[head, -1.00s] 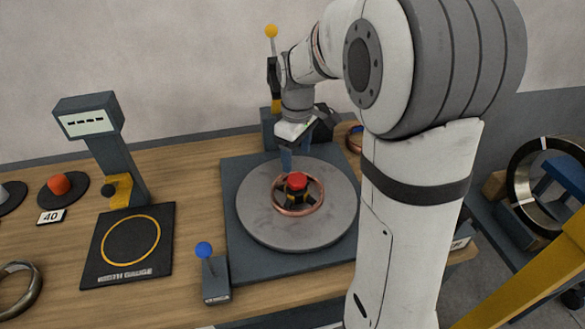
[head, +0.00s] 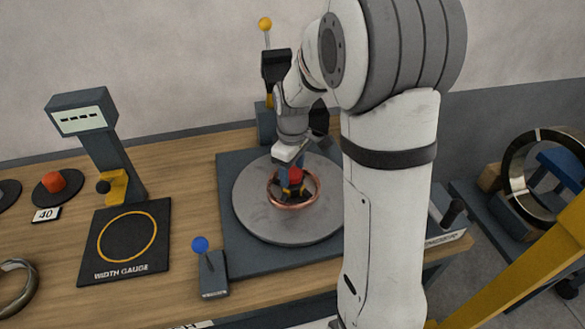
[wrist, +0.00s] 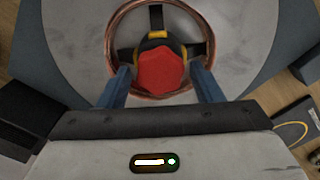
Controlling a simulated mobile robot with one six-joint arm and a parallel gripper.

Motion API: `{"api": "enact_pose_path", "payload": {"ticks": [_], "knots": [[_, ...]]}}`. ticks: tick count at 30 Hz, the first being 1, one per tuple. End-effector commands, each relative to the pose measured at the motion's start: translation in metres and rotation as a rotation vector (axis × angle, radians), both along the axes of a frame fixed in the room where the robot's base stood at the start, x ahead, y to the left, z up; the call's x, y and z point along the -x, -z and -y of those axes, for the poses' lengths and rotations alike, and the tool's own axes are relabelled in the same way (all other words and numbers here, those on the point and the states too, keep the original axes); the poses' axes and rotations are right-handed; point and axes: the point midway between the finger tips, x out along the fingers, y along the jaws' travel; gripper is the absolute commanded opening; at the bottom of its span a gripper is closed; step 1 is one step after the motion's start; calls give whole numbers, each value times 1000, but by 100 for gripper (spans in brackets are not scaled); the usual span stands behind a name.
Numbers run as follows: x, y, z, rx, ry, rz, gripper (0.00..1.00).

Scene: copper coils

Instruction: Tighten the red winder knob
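The red winder knob (wrist: 160,70) sits at the hub of the winder, inside a copper coil (wrist: 119,20). In the head view the knob (head: 295,174) is partly covered by my gripper, and the copper coil (head: 311,199) lies around it on the round grey plate (head: 255,215). In the wrist view my gripper (wrist: 160,82) has its two blue fingers on either side of the knob. The fingers are apart, with a gap showing between each finger and the knob.
A blue-knobbed lever (head: 200,245) stands at the plate's front left. A width gauge (head: 90,250) lies further left. A yellow-topped post (head: 265,25) rises behind the winder. A dark handle (head: 453,212) is at the right. The table between gauge and winder is mostly clear.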

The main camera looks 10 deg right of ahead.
Motion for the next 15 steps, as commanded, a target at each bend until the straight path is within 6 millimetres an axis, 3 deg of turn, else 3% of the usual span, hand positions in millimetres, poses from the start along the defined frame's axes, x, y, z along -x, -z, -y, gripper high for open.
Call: {"api": "enact_pose_path", "payload": {"ticks": [13,15], "knots": [[0,0,1,0,2,0,23],[0,0,1,0,2,0,22]]}}
